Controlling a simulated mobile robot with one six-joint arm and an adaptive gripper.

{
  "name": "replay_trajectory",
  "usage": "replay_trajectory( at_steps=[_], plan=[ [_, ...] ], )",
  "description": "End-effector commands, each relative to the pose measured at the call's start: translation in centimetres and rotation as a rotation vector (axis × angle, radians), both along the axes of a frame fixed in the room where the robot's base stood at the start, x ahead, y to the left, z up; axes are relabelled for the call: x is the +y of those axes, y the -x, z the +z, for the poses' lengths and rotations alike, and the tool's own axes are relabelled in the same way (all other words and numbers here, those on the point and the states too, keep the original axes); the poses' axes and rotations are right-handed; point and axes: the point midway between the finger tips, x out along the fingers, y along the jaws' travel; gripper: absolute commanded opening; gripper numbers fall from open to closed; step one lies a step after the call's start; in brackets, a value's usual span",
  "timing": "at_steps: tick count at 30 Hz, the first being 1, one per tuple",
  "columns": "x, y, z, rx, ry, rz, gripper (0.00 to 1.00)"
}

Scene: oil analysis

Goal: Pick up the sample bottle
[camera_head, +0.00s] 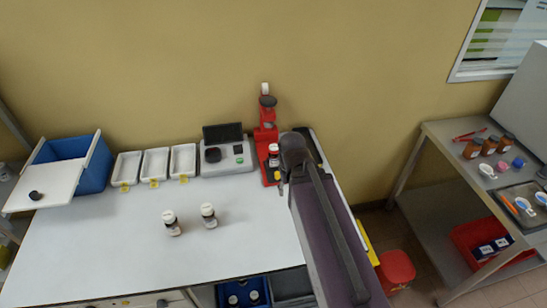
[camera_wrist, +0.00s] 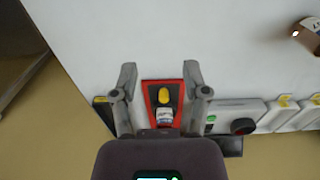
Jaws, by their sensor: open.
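Two small dark sample bottles with white labels and pale caps stand on the white bench in the head view, one at left (camera_head: 171,224) and one just right of it (camera_head: 209,216). Another bottle (camera_head: 273,156) sits in the red stand (camera_head: 266,135) by the wall; its white label (camera_wrist: 164,114) also shows in the wrist view. My gripper (camera_wrist: 160,78) is open and empty, its fingers spread to either side of the red base in the wrist view. In the head view my arm partly hides the stand's right side. A brown bottle (camera_wrist: 306,38) is cut off at the wrist view's upper right.
A yellow knob (camera_wrist: 163,96) is on the red base. A grey instrument (camera_head: 228,155), white trays (camera_head: 155,164) and a blue bin (camera_head: 93,165) line the back. The bench front is mostly clear. A side table (camera_head: 440,133) stands right.

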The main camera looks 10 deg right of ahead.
Motion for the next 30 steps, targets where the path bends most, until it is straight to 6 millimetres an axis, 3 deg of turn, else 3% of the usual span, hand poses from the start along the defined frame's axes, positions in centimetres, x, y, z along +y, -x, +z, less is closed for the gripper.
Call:
replay_trajectory(
  at_steps=[1, 3, 11, 24, 30],
  plan=[
    [0.0, 0.0, 0.0, 0.000, 0.000, -0.001, 0.81],
    [0.0, -0.3, 0.1, 0.000, 0.000, -0.005, 1.00],
    [-0.1, -3.6, 1.2, 0.000, 0.000, -0.088, 1.00],
    [-0.4, -16.6, 5.0, -0.001, -0.001, -0.437, 1.00],
    [-0.6, -21.5, 6.3, -0.001, -0.001, -0.584, 1.00]
  ],
)
